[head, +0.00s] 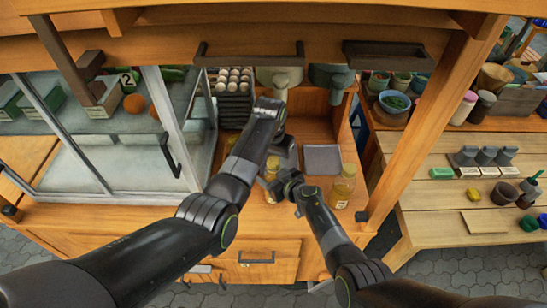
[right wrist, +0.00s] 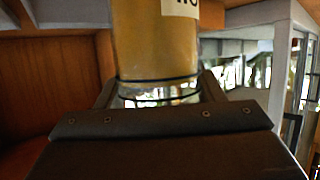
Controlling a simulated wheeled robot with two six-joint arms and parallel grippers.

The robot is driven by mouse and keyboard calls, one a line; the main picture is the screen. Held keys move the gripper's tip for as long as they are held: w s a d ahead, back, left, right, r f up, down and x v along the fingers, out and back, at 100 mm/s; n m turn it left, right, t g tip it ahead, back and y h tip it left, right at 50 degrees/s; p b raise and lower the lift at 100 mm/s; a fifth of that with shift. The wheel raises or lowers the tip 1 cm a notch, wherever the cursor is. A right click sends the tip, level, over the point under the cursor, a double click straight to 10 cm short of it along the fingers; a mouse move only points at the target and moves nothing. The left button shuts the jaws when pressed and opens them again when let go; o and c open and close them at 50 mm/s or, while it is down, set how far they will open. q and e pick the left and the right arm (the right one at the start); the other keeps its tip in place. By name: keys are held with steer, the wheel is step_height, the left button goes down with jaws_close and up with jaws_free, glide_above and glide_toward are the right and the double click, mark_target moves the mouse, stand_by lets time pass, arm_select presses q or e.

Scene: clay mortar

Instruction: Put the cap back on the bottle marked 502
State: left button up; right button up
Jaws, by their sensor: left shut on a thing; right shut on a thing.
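My right gripper (head: 287,184) is shut on an amber bottle (head: 270,171) at the front of the wooden stall. In the right wrist view, the bottle (right wrist: 155,45) stands between the fingers of my right gripper (right wrist: 160,90), with part of a white label at the top edge; its number is cut off. My left gripper (head: 284,155) is just above and beside this bottle. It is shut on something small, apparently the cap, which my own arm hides. The bottle's mouth is also hidden.
Another amber bottle (head: 343,187) with a pale label stands to the right on the counter. A grey tray (head: 322,159) lies behind it. A glass case (head: 95,165) is at the left, and a drawer handle (head: 256,258) sits below the counter. Grey machines stand behind.

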arm_select(q)
steer(key=shift+f, duration=0.45)
steer(key=shift+a+f, duration=0.25)
steer(key=shift+f, duration=0.25)
stand_by(0.6)
steer(key=shift+r, duration=0.15)
steer(key=shift+s+r, duration=0.1)
steer(key=shift+r, duration=0.15)
steer(key=shift+d+r+m, duration=0.2)
steer(key=shift+d+m, duration=0.05)
steer(key=shift+m, duration=0.05)
steer(key=shift+d+r, duration=0.1)
steer(key=shift+r, duration=0.25)
stand_by(0.5)
steer(key=shift+w+f, duration=0.2)
steer(key=shift+f, duration=0.3)
